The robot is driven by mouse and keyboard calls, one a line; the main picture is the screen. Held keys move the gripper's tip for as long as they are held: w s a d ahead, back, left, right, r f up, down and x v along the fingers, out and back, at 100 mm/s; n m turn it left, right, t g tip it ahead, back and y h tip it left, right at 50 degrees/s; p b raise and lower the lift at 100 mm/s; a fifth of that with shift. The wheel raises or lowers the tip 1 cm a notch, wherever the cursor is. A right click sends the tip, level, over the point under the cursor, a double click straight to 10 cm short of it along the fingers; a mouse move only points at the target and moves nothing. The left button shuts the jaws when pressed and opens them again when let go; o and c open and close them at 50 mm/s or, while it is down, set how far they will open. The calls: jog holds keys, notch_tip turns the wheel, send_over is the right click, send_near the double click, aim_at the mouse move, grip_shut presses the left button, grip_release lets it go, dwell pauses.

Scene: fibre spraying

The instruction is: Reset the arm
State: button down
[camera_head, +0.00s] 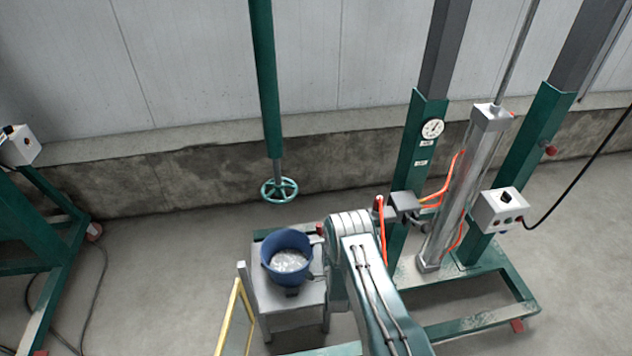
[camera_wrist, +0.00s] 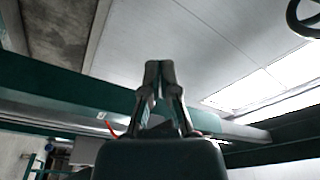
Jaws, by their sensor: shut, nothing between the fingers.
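My arm (camera_head: 362,270) rises from the bottom of the head view, in front of a green machine. My gripper (camera_wrist: 159,68) shows in the wrist view with its two dark fingers together and nothing between them. It points up toward the pale wall panels and a bright window. My gripper cannot be made out in the head view.
A blue bucket (camera_head: 288,262) with whitish contents stands on a small grey table (camera_head: 262,296), left of my arm. A green handwheel (camera_head: 279,190) hangs above it. The green machine frame (camera_head: 470,322) with a control box (camera_head: 499,210) is at right. Floor is free at left centre.

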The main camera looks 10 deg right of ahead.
jog(key=w+r+n+g, duration=0.1)
jog(key=w+r, duration=0.3)
jog(key=r, duration=0.4)
jog(key=w+r+n+g, duration=0.15)
jog(key=w+r, duration=0.25)
jog(key=r, duration=0.4)
jog(key=s+a+r+n+g+y, duration=0.1)
jog(key=s+r+n+g, duration=0.15)
jog(key=r, duration=0.65)
jog(key=s+a+r+n+g+y, duration=0.1)
jog(key=s+r, duration=0.2)
jog(key=r, duration=0.6)
jog(key=s+r+n+g, duration=0.2)
jog(key=s+r, duration=0.3)
jog(key=s, duration=0.3)
jog(key=s+r+n+g, duration=0.1)
jog(key=s+r+g, duration=0.1)
jog(key=s+r, duration=0.5)
jog(key=s+n+g, duration=0.3)
jog(key=s, duration=2)
jog(key=shift+s+a+r+n+y, duration=0.25)
jog(key=shift+n+y, duration=0.05)
